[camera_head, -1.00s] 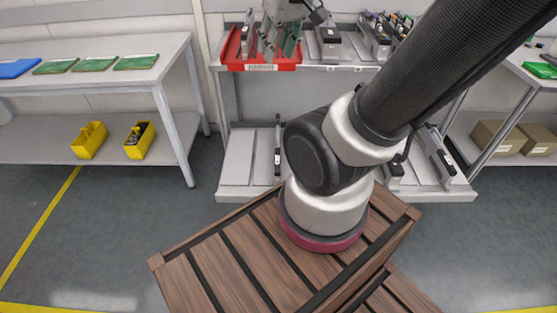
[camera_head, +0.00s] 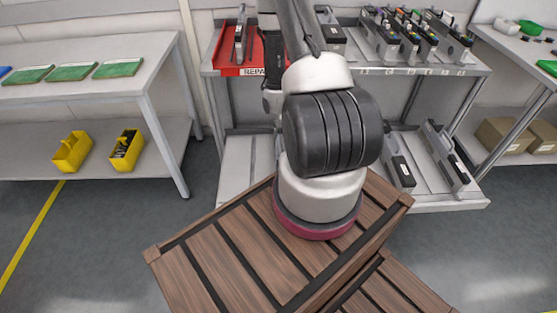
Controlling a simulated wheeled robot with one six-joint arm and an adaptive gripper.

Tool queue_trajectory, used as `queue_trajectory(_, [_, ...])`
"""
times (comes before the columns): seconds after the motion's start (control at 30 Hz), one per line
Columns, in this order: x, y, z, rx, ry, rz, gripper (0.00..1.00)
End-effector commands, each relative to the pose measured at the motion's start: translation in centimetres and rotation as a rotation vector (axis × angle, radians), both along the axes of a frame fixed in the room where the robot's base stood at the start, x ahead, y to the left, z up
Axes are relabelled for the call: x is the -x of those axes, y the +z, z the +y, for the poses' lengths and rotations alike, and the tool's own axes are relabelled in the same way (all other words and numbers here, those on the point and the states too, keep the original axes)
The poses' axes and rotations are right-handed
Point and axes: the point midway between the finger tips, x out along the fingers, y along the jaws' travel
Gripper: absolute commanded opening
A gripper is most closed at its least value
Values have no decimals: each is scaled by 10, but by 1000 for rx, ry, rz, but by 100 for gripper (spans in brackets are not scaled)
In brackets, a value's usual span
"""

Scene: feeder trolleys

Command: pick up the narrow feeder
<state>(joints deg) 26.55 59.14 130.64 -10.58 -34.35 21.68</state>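My gripper (camera_head: 277,126) appears to hang down in front of the trolley, over the left part of its lower shelf (camera_head: 237,165). It is partly hidden behind my arm, and its fingers cannot be made out. The slim feeder on that part of the shelf is now hidden or merged with my gripper; contact cannot be told. Two other feeders, a left one (camera_head: 402,173) and a right one (camera_head: 446,155), lie on the lower shelf to the right of my arm. A slim feeder (camera_head: 240,42) stands in the red repair bin (camera_head: 228,71) on the upper shelf.
Another feeder (camera_head: 331,38) and several more (camera_head: 405,42) stand on the upper shelf. A left table (camera_head: 95,88) bears green boards, with yellow bins (camera_head: 72,151) below. Cardboard boxes (camera_head: 500,134) sit under the right table. A slatted wooden surface (camera_head: 235,258) lies around my arm's base.

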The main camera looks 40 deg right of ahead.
Motion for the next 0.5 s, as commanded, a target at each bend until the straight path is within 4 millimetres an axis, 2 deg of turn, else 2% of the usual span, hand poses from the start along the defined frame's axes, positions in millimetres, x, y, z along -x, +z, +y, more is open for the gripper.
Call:
queue_trajectory(0.03, [4, -10, 0, -6, -9, -1, 36])
queue_trajectory(0.17, [4, -25, -1, -11, -18, -6, 36])
queue_trajectory(0.5, [-16, -68, 1, -11, -16, -5, 36])
